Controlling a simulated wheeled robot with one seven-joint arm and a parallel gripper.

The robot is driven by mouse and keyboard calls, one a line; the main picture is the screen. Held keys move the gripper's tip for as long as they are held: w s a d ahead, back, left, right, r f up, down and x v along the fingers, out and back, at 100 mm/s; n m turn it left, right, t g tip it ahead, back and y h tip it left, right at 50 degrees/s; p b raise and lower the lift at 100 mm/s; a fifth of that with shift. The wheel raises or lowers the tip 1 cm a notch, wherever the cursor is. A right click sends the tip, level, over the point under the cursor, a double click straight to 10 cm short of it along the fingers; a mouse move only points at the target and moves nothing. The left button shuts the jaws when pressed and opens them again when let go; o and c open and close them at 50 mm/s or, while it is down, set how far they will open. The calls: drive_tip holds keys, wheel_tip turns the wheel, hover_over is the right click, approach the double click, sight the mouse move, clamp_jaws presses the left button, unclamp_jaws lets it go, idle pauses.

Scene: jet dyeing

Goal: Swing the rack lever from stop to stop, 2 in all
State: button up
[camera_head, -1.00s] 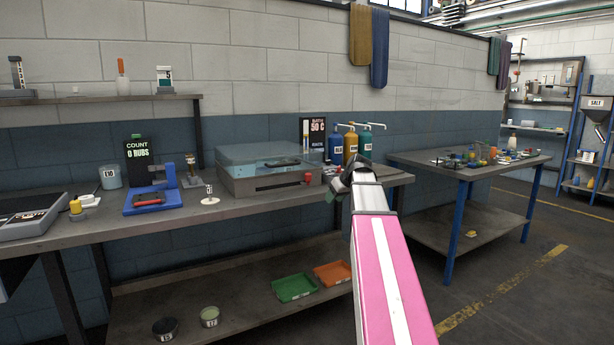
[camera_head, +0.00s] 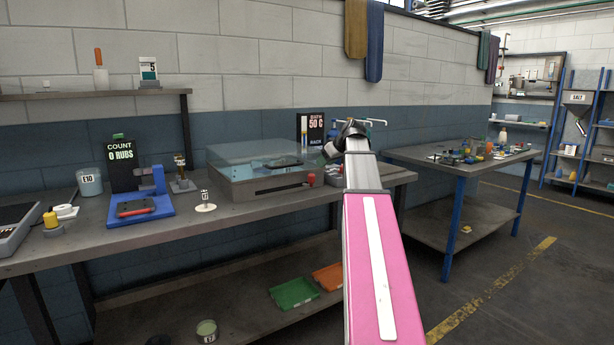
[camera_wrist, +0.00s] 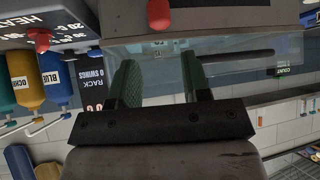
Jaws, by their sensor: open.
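The rack lever shows as a red knob (camera_head: 311,179) at the right end of the dark slot in the front of the grey bath box (camera_head: 270,188), which has a clear cover. In the wrist view the red knob (camera_wrist: 158,14) is at the top, just beyond the fingertips. My gripper (camera_wrist: 160,62) is open, its two green fingers apart with nothing between them. In the head view my gripper (camera_head: 345,138) is above and right of the knob, seen from behind. A rack display (camera_wrist: 88,88) in the wrist view reads 0 swings, partly hidden by a finger.
A second table (camera_head: 455,165) with small items stands at the right.

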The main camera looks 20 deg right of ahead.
sight(310, 177)
drive_tip(key=x, duration=1)
drive_tip(key=shift+w+a+f, duration=0.1)
clamp_jaws()
drive_tip(key=shift+s+a+m, duration=0.3)
drive_tip(key=shift+s+a, duration=0.25)
drive_tip(key=s+a+m+h, duration=0.1)
drive_tip(key=a, duration=0.1)
drive_tip(key=s+a+m, duration=0.1)
drive_tip(key=a, duration=0.1)
drive_tip(key=s+a+m+t+h, duration=0.1)
drive_tip(key=a, duration=0.1)
drive_tip(key=shift+s+a+h, duration=0.25)
drive_tip(key=shift+s+h, duration=0.05)
drive_tip(key=shift+s, duration=0.05)
drive_tip(key=a+m, duration=0.1)
drive_tip(key=a, duration=0.1)
drive_tip(key=s+a+m+h, duration=0.1)
drive_tip(key=a, duration=0.1)
drive_tip(key=a+m+h, duration=0.1)
drive_tip(key=a, duration=0.2)
drive_tip(key=shift+s, duration=0.2)
drive_tip(key=shift+a+m+h, duration=0.8)
drive_tip(key=shift+a, duration=0.85)
unclamp_jaws()
